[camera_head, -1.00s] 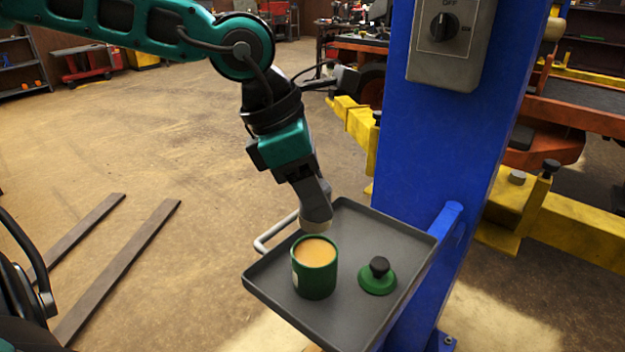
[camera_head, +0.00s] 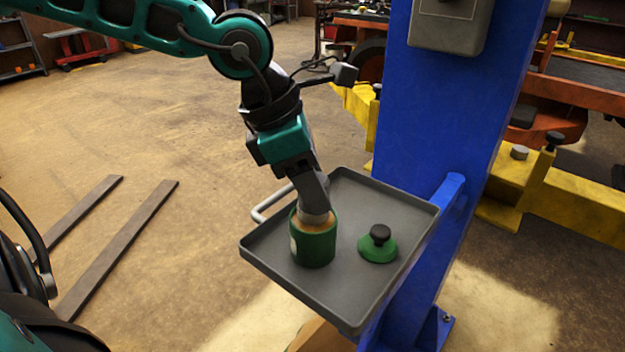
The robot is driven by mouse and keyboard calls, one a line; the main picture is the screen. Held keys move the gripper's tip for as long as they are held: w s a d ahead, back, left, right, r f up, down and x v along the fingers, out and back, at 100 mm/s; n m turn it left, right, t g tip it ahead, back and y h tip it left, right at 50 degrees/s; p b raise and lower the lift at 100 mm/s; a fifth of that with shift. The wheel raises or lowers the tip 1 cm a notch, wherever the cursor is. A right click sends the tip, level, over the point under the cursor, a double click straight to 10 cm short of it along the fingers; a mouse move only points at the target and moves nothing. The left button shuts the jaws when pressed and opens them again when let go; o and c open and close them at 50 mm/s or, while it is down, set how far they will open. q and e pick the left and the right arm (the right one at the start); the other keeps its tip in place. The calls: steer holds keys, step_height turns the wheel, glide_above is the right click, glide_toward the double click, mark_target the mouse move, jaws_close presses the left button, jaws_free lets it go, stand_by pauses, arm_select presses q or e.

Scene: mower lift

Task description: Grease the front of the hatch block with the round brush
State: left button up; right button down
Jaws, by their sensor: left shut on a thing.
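A green can (camera_head: 313,245) of tan grease stands upright and open on the grey tray. My left gripper (camera_head: 309,184) is just above the can and shut on the round brush (camera_head: 316,215), which points down. The brush's lower end is inside the can's mouth, and its bristles are hidden there. The green lid (camera_head: 378,246) with a black knob lies on the tray to the right of the can. I cannot make out the hatch block in this view. My right gripper is not in view.
The grey tray (camera_head: 350,312) has a raised rim and is fixed to a blue post (camera_head: 440,130) with a grey switch box (camera_head: 450,25). Yellow lift arms (camera_head: 575,210) and an orange machine stand behind. Two dark flat bars (camera_head: 120,245) lie on the floor at left.

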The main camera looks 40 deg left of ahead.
arm_select(q)
steer(key=shift+f+b, duration=0.5)
steer(key=shift+b, duration=0.1)
stand_by(0.7)
steer(key=shift+s+f+b, duration=0.1)
steer(key=shift+b, duration=0.3)
stand_by(1.8)
steer(key=shift+r+p, duration=2)
steer(key=shift+r, duration=1.65)
steer(key=shift+f, duration=0.15)
step_height(320, 180, down, 7)
steer(key=b, duration=0.4)
